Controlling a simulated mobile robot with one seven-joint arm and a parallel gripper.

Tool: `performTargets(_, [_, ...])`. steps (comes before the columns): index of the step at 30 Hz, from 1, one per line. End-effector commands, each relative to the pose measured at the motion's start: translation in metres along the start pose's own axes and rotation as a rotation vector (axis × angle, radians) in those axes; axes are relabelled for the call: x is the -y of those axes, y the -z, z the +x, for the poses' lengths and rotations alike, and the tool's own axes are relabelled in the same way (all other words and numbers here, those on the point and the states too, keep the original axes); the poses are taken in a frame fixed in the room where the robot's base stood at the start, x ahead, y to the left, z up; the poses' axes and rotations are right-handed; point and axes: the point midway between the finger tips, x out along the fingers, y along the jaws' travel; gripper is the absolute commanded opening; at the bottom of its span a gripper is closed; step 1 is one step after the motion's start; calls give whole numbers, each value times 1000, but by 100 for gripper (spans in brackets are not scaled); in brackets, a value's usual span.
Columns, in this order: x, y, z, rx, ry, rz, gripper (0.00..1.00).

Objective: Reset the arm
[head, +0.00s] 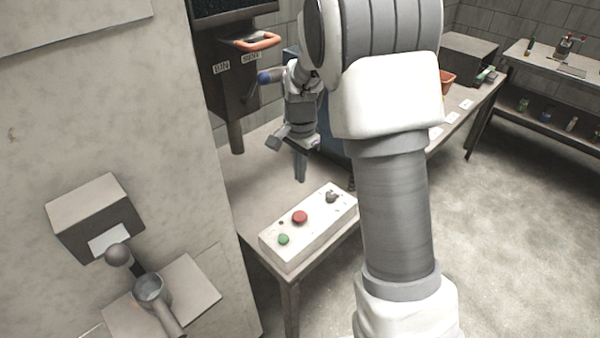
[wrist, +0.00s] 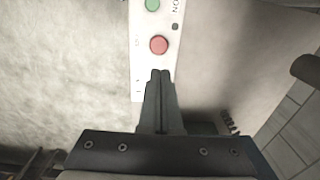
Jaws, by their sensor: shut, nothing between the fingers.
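My gripper (head: 300,178) is in the head view, pointing down above the table behind the white control box (head: 312,232). In the wrist view my gripper (wrist: 161,74) has its two fingers together with nothing between them. The fingertips appear just below the red button (wrist: 158,45) in that view. The box carries a green button (head: 284,239), a red button (head: 300,217) and a dark knob (head: 332,196). The knob is hidden in the wrist view, where the fingers cover that part. My arm fills the middle right of the head view.
A dark machine with an orange handle (head: 257,41) stands behind the table (head: 252,187). A grey wall panel with a lever (head: 118,256) is at left. An orange bin (head: 447,82) sits on a bench behind my arm. The floor (head: 510,230) at right is clear.

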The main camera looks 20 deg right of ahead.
Motion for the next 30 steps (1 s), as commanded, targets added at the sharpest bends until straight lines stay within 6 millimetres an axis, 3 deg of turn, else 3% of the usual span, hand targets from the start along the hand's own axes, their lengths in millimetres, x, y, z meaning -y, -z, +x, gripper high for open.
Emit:
performTargets(19, [-2,-1,-6,-3,8,-11,0])
performTargets(23, [-11,-8,-32,-14,39,-71,0])
performTargets(30, [-47,-33,-99,-64,122,-275,0])
